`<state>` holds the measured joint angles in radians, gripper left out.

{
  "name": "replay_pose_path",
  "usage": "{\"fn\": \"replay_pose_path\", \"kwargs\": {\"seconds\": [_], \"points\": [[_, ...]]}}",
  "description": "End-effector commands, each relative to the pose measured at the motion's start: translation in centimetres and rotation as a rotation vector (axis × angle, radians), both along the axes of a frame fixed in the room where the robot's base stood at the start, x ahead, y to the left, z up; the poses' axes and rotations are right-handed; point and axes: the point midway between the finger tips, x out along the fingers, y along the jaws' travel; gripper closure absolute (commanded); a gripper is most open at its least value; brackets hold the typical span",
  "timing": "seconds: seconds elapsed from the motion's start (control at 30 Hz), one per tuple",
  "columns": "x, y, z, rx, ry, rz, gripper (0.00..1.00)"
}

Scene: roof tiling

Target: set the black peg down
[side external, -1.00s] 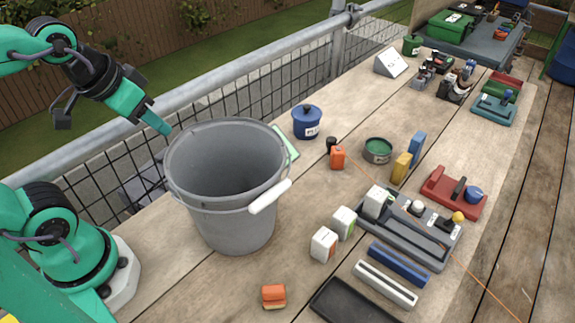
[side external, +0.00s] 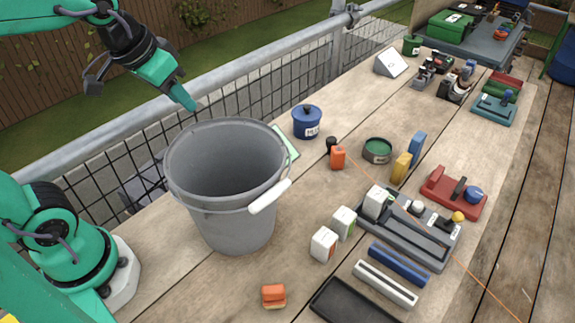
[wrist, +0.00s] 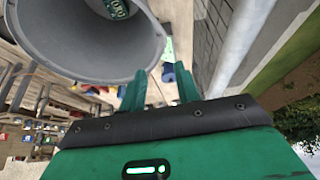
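My gripper (side external: 189,103) hangs in the air above and behind the left rim of the grey bucket, over the railing side. In the wrist view, its two fingers (wrist: 161,84) stand apart with nothing visible between them. A small black cylinder (side external: 331,145), which may be the black peg, stands on the wooden table behind the orange block (side external: 338,158). It is well to the right of my gripper and partly hidden by the block. I see no black peg in the gripper.
The large grey bucket (side external: 229,214) with a white handle stands between my arm and the table items. A metal railing (side external: 240,71) runs behind. A blue pot (side external: 307,121), a green-lined bowl (side external: 377,150) and a grey tray (side external: 433,257) stand to the right. Bare wood lies right of the bucket.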

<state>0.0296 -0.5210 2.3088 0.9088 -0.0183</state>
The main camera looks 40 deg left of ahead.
Motion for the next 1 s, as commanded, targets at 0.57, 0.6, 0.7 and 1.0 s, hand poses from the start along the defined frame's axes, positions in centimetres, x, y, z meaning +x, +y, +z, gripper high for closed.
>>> {"fn": "replay_pose_path", "kwargs": {"seconds": [0.57, 0.6, 0.7, 1.0], "points": [[9.4, -1.9, 0.5, -0.007, 0.072, -0.019, 0.68], [10.1, -2.1, 0.4, -0.007, 0.076, -0.02, 0.68], [11.7, -2.5, 0.1, -0.008, 0.089, -0.024, 0.68], [16.6, -4.0, -1.5, -0.01, 0.124, -0.033, 0.68]]}}
